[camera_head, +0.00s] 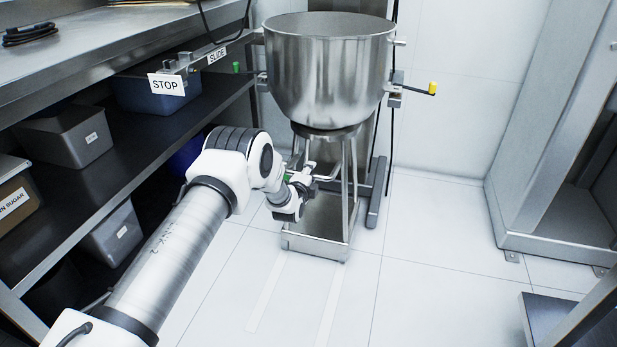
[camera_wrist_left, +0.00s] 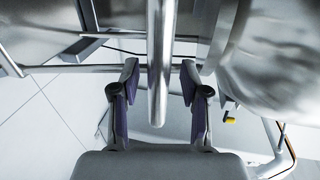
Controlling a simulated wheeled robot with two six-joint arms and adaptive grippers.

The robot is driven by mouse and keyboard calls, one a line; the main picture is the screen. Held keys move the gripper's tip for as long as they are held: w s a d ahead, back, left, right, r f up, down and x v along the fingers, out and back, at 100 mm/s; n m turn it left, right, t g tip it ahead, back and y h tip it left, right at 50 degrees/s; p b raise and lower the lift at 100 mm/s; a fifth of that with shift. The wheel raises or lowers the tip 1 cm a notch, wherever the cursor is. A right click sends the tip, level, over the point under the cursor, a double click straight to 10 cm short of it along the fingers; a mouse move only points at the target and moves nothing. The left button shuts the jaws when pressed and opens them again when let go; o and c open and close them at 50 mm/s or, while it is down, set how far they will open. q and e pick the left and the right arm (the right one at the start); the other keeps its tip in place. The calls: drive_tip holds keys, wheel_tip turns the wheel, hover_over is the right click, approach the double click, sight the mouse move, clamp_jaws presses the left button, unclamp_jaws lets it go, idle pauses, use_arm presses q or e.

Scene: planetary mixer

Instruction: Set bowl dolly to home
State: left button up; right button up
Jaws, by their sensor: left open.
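The bowl dolly (camera_head: 316,245) is a steel frame with a low tray base on the floor under the mixer. A large steel bowl (camera_head: 328,75) sits above it; whether it rests on the dolly or hangs on the mixer I cannot tell. My left gripper (camera_head: 303,182) is at the dolly's upper left side. In the left wrist view its open fingers (camera_wrist_left: 160,68) lie either side of a round steel bar (camera_wrist_left: 159,100), with gaps on both sides. A crossbar (camera_wrist_left: 70,69) runs behind the fingertips. My right gripper does not show.
Two pale strips (camera_head: 265,297) run along the floor in front of the dolly. Shelves with bins (camera_head: 68,137) and a STOP sign (camera_head: 166,84) stand left. A yellow-knobbed lever (camera_head: 432,88) sticks out right of the bowl. A steel cabinet (camera_head: 540,130) stands right; floor between is clear.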

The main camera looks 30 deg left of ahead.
use_arm(q)
drive_tip(key=v, duration=1.2)
